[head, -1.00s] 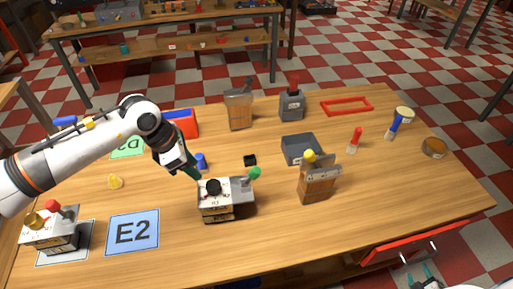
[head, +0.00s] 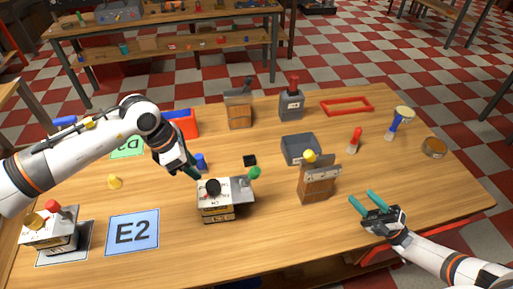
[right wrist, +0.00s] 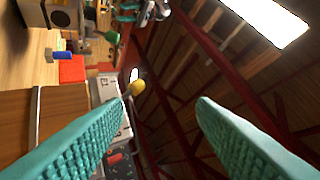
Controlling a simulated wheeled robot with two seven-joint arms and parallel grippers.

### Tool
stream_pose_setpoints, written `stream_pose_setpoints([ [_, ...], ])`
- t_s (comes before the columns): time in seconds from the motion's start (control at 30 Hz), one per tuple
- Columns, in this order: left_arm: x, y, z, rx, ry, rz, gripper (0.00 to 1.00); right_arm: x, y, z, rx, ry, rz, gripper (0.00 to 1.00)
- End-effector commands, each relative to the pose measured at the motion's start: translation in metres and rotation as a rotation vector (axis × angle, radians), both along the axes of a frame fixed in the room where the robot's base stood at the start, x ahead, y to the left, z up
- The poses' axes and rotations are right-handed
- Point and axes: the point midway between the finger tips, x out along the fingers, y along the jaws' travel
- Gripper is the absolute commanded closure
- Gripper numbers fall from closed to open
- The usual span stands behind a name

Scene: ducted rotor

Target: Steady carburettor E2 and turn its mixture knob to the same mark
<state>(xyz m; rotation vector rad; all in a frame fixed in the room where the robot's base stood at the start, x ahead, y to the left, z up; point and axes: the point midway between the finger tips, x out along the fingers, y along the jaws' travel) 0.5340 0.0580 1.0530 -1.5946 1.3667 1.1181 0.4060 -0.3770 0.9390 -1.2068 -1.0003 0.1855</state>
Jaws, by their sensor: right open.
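A carburettor (head: 217,210) with a pale top stands near the middle of the table. It has a black knob (head: 213,187) on top and a green-tipped lever (head: 254,173) at its right; its label is too small to read surely. The blue mat marked E2 (head: 133,232) lies bare to its left. My left gripper (head: 193,173) is at the carburettor's back left corner; I cannot tell whether its fingers touch or are apart. My right gripper (head: 362,198) is open and empty above the table at the right, well apart from the carburettor. Its fingers fill the right wrist view (right wrist: 165,115).
A wooden block with metal plates and a yellow ball (head: 318,185) stands between the carburettor and my right gripper. Another device with yellow and red knobs (head: 50,232) stands far left. The front middle of the table is clear.

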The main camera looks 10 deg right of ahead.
Motion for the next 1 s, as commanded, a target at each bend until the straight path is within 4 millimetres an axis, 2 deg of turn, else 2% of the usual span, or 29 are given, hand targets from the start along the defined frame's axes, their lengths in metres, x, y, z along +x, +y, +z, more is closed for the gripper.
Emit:
stream_pose_setpoints([
  [0.03, 0.000, 0.000, 0.000, 0.000, 0.000, 0.000, 0.64, 0.005, 0.031, 0.003, 0.002, -0.008, 0.095, 0.48],
  [0.17, 0.000, 0.000, 0.000, 0.000, 0.000, 0.000, 0.64, 0.007, 0.109, 0.010, -0.040, -0.026, 0.355, 0.48],
  [0.3, 0.000, 0.000, 0.000, 0.000, 0.000, 0.000, 0.64, -0.002, 0.192, 0.020, -0.142, -0.072, 0.641, 0.48],
  [0.5, 0.000, 0.000, 0.000, 0.000, 0.000, 0.000, 0.64, -0.024, 0.289, 0.032, -0.398, -0.188, 0.980, 0.48],
  [0.7, 0.000, 0.000, 0.000, 0.000, 0.000, 0.000, 0.64, -0.037, 0.358, 0.038, -0.758, -0.363, 1.174, 0.48],
  [0.8, 0.000, 0.000, 0.000, 0.000, 0.000, 0.000, 0.64, -0.034, 0.382, 0.043, -0.969, -0.482, 1.206, 0.48],
  [0.9, 0.000, 0.000, 0.000, 0.000, 0.000, 0.000, 0.64, -0.020, 0.395, 0.051, -1.207, -0.632, 1.199, 0.48],
  [1.0, 0.000, 0.000, 0.000, 0.000, 0.000, 0.000, 0.64, 0.009, 0.390, 0.065, -1.492, -0.828, 1.165, 0.48],
])
